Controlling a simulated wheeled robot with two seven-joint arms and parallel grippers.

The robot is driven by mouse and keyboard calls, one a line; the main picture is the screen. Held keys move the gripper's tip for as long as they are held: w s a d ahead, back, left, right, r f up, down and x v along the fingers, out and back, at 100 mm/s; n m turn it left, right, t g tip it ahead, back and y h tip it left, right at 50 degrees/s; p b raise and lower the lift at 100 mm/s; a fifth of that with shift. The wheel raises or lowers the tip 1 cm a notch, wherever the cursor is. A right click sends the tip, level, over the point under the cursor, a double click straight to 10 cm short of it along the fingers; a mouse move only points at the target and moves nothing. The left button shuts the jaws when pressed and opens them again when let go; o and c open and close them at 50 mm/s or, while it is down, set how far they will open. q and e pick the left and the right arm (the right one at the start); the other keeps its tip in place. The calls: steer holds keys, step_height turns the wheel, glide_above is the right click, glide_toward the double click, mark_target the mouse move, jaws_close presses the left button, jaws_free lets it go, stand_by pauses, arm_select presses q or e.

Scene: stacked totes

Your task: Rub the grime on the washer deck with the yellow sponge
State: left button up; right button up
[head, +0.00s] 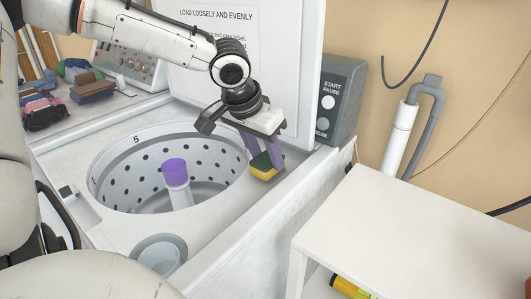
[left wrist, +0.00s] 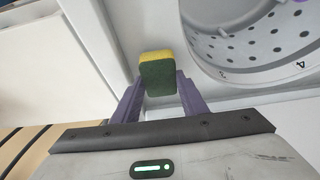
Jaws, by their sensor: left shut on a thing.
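The yellow sponge (head: 263,168) has a dark green scouring side. My left gripper (head: 264,156) is shut on it, at the right rim of the washer opening. In the left wrist view the sponge (left wrist: 158,73) sits between the two purple fingers of my left gripper (left wrist: 159,92). The sponge is on or just above the white washer deck (head: 222,228); I cannot tell if it touches. No grime shows clearly on the deck; the sponge and gripper may hide some. My right gripper is not in view.
The open washer drum (head: 130,175) with a purple-topped agitator (head: 175,172) lies left of the sponge. The raised lid (head: 285,60) stands behind. A grey control box (head: 338,100) is behind right. A white side table (head: 420,235) stands at right. Folded clothes (head: 92,88) lie far left.

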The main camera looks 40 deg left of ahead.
arm_select(q)
steer(key=shift+f+b, duration=0.35)
steer(key=shift+f, duration=0.3)
steer(key=shift+w+r+p, duration=0.15)
steer(key=shift+w+p, duration=0.2)
steer(key=shift+w, duration=0.1)
steer(key=shift+w+a+p, duration=0.15)
steer(key=shift+w+p, duration=0.2)
steer(key=shift+w, duration=0.45)
steer(key=shift+w+a+p, duration=0.2)
steer(key=shift+w+p, duration=0.45)
steer(key=shift+w, duration=1.4)
steer(key=shift+s+d+f+p, duration=0.15)
steer(key=shift+s+p, duration=0.25)
steer(key=shift+s, duration=1.2)
steer(key=shift+s+d+f+p, duration=0.1)
steer(key=shift+s+d+p, duration=0.2)
steer(key=shift+s, duration=1.5)
